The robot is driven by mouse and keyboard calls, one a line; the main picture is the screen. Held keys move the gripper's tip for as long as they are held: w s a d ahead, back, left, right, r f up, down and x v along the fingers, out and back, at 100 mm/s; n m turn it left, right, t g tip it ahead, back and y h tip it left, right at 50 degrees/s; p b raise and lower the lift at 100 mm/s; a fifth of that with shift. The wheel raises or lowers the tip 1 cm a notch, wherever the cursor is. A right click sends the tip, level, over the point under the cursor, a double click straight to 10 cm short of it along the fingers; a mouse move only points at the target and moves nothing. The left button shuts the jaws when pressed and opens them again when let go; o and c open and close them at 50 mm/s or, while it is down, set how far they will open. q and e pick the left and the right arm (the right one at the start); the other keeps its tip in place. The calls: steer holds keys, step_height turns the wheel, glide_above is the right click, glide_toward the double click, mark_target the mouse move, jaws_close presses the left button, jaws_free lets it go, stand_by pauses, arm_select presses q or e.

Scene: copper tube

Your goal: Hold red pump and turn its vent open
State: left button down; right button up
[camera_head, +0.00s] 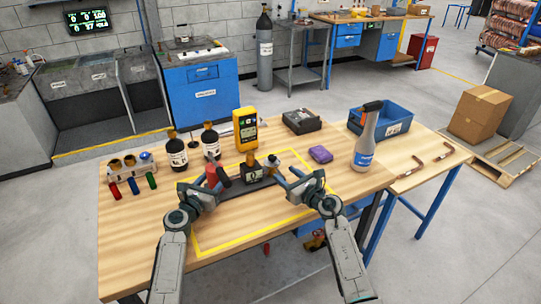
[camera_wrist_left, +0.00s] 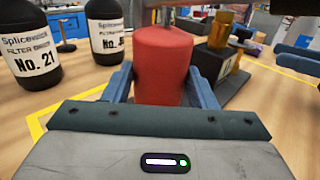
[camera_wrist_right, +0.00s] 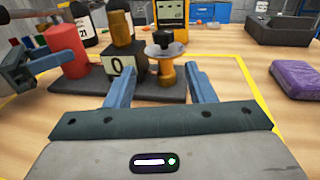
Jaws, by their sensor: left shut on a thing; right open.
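The red pump (camera_wrist_left: 163,62) is an upright red cylinder on a dark base plate (camera_wrist_right: 150,88). My left gripper (camera_head: 203,180) is shut on it, with one finger on each side in the left wrist view (camera_wrist_left: 160,85). The red pump also shows in the right wrist view (camera_wrist_right: 66,48). Beside it on the plate are a dark block (camera_wrist_right: 124,63) marked "0" with a brass top, and a brass stem with a pale round disc (camera_wrist_right: 165,50). My right gripper (camera_wrist_right: 152,80) is open and empty, its fingers in front of the brass stem. I cannot tell which part is the vent.
A yellow meter (camera_head: 245,129) stands behind the plate, with dark bottles (camera_head: 176,152) to its left. A purple block (camera_head: 320,154), a spray bottle (camera_head: 365,140) and a blue bin (camera_head: 383,118) are to the right. The front of the table is clear.

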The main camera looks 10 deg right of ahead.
mark_target(270, 155)
steer(key=shift+s+r+m+t+h, duration=0.5)
steer(key=shift+s+r+t+h, duration=0.1)
steer(key=shift+r, duration=0.1)
steer(key=shift+w+r, duration=0.15)
steer(key=shift+w, duration=0.1)
steer(key=x, duration=1.1)
steer(key=shift+w, duration=0.25)
